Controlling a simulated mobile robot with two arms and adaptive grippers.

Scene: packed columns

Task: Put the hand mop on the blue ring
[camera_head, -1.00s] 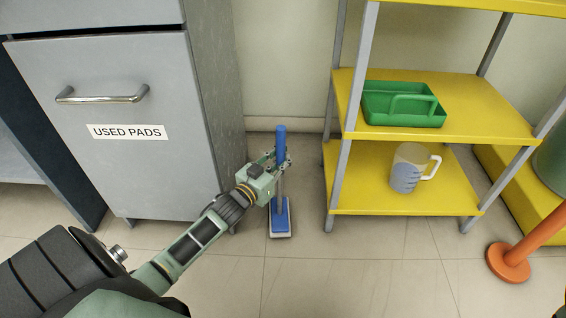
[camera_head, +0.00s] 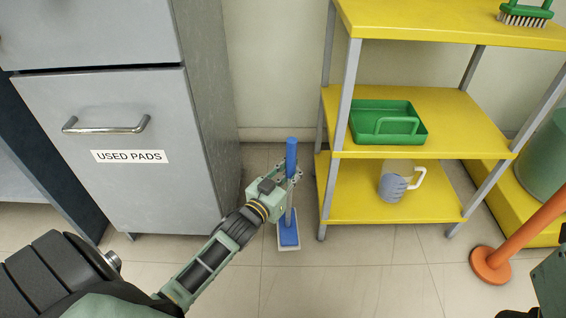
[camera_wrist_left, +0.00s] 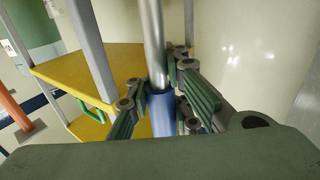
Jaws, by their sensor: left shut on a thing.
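The hand mop has a blue handle (camera_head: 291,155), a thin metal shaft and a flat blue head (camera_head: 288,232) with a pale pad under it. My left gripper (camera_head: 291,184) is shut around its upright stem, near the lower end of the blue handle. In the left wrist view, the fingers (camera_wrist_left: 165,100) close around the blue grip (camera_wrist_left: 163,116) and the metal shaft (camera_wrist_left: 153,45) runs out beyond them. I cannot tell whether the pad touches the floor. No blue ring shows in these frames.
A grey "USED PADS" cabinet (camera_head: 115,190) stands left of the mop. A yellow shelf unit (camera_head: 455,115) stands right, holding a green caddy (camera_head: 405,115), a jug (camera_head: 394,184) and a brush (camera_head: 525,14). An orange post (camera_head: 520,240) is far right. Floor shows between cabinet and shelf.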

